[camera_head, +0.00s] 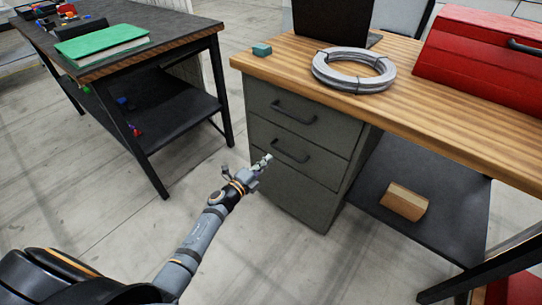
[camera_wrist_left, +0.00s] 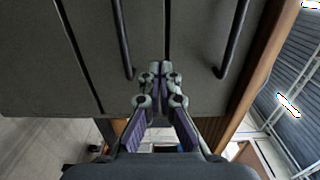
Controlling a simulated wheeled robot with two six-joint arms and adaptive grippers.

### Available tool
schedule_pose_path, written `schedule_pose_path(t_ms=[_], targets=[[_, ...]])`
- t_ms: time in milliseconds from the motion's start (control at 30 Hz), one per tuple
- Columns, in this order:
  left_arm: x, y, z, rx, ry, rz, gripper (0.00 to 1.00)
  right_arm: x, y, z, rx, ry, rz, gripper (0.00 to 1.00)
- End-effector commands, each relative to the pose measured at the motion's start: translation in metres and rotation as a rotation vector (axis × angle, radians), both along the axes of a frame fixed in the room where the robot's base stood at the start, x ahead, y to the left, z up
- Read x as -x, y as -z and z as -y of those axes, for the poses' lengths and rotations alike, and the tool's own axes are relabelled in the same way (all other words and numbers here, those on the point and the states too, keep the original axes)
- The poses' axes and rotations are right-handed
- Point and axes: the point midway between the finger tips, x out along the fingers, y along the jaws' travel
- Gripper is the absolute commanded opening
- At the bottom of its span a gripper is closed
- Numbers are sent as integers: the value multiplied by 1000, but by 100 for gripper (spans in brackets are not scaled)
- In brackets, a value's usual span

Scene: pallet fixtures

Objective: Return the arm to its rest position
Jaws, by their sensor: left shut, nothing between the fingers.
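My left arm (camera_head: 197,240) reaches up from the lower left in the head view. Its left gripper (camera_head: 264,161) is in front of the grey drawer cabinet (camera_head: 262,105) under the wooden desk. In the left wrist view the left gripper (camera_wrist_left: 161,66) has its fingertips together with nothing between them. The drawer fronts and two dark handles (camera_wrist_left: 123,45) show behind the fingers. The handles also show in the head view (camera_head: 291,152). Both drawers look closed. My right gripper is not in view.
The wooden desk (camera_head: 290,60) carries a teal block (camera_head: 262,49), a grey coil (camera_head: 326,75), a dark laptop-like panel (camera_head: 330,18) and a red toolbox (camera_head: 478,55). A wooden block (camera_head: 404,201) lies on its lower shelf. A dark table (camera_head: 165,27) with a green book (camera_head: 102,43) stands left. Floor between is clear.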

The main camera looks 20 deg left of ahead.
Motion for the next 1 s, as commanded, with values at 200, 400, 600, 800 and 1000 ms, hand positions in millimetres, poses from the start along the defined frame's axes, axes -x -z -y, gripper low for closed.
schedule_pose_path(t_ms=[200,400,600,800,1000], targets=[[0,0,0,1,-1,0,0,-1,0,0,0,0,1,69],[20,61,-28,175,-154,-180,0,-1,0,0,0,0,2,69],[109,203,-77,539,-541,-588,0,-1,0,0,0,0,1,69],[232,311,-92,800,-909,-928,0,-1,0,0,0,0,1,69],[338,366,-84,946,-1188,-1158,0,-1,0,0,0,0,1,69]])
